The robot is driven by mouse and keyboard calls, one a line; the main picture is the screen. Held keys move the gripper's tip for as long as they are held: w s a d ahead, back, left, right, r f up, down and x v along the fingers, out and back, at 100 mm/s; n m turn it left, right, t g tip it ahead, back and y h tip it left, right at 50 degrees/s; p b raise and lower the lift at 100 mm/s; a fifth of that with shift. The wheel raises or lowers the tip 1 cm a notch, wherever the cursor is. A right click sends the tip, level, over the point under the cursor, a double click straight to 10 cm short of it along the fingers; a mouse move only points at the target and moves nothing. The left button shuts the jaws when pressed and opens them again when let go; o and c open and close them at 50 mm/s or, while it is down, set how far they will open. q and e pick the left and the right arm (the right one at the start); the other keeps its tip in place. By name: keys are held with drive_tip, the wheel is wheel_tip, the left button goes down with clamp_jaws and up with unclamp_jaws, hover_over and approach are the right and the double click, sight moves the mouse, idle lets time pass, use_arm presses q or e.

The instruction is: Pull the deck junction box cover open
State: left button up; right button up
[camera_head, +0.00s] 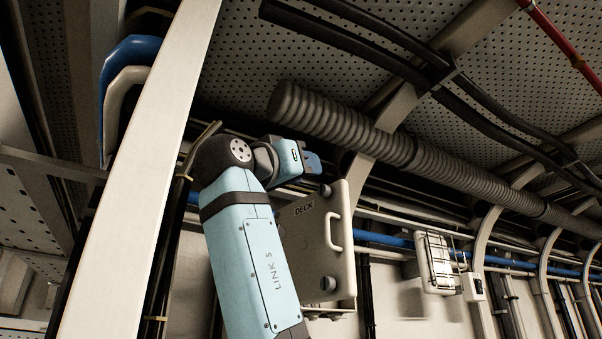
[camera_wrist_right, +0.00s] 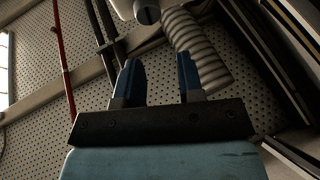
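The deck junction box cover (camera_head: 308,232) is a beige plate marked DECK, with a pale bar handle (camera_head: 333,232) near its right edge and dark round knobs at its right corners. Its left part is hidden behind my arm, and I cannot tell whether it stands ajar. My right gripper (camera_head: 312,163) is just above the cover's top edge, apart from the handle; its fingers are hard to make out there. In the right wrist view the gripper (camera_wrist_right: 160,78) has two blue fingers spread apart with nothing between them. My left gripper is not in view.
A thick ribbed hose (camera_head: 340,130) runs above the gripper, under the perforated ceiling; it also shows in the wrist view (camera_wrist_right: 198,50). A pale frame rib (camera_head: 145,170) stands at the left. A caged lamp (camera_head: 437,262) and a blue pipe (camera_head: 385,240) lie right of the cover.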

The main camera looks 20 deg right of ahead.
use_arm(q)
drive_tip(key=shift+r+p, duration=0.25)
drive_tip(key=shift+p, duration=0.55)
use_arm(e)
wheel_tip(320, 180, up, 10)
drive_tip(key=shift+f, duration=0.25)
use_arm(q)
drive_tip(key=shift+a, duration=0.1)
